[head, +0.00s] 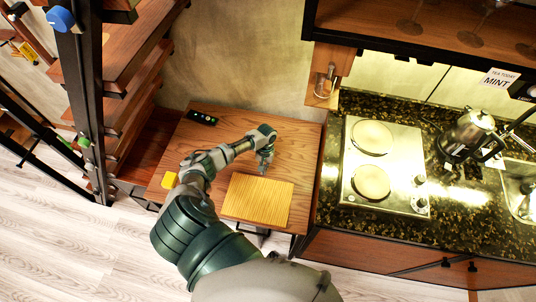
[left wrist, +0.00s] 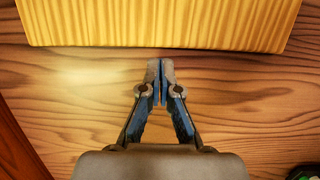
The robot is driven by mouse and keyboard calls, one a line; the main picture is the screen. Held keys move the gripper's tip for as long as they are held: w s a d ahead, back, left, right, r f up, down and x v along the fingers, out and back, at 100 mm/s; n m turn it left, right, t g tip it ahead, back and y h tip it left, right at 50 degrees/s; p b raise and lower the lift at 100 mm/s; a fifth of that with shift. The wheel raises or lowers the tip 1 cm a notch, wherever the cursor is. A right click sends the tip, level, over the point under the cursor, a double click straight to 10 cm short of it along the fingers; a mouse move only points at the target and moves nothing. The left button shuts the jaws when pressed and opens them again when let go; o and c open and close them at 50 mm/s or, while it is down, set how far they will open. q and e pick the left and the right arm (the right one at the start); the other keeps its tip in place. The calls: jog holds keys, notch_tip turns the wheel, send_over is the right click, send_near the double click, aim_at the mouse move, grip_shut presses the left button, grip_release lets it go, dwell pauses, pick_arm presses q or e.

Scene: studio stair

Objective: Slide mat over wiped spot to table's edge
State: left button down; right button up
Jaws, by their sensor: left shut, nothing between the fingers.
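The yellow ribbed mat (head: 257,201) lies flat on the wooden table (head: 293,137), close to its front edge. My left gripper (head: 265,165) is above the table on the wall side of the mat. In the left wrist view the left gripper (left wrist: 160,68) is shut and empty, its tips just short of the mat (left wrist: 160,24), over bare wood. I cannot tell if the tips touch the table. A pale sheen shows on the wood at the left there; I cannot tell if it is a wiped spot. My right gripper is out of view.
A dark device (head: 202,118) lies at the back left. A counter with a two-plate cooker (head: 386,166) and a kettle (head: 468,135) stands right. Wooden stairs (head: 140,85) rise at left.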

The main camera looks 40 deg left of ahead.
pick_arm(q)
jog(key=v, duration=1.1)
jog(key=shift+d, duration=0.15)
jog(key=shift+f, duration=0.1)
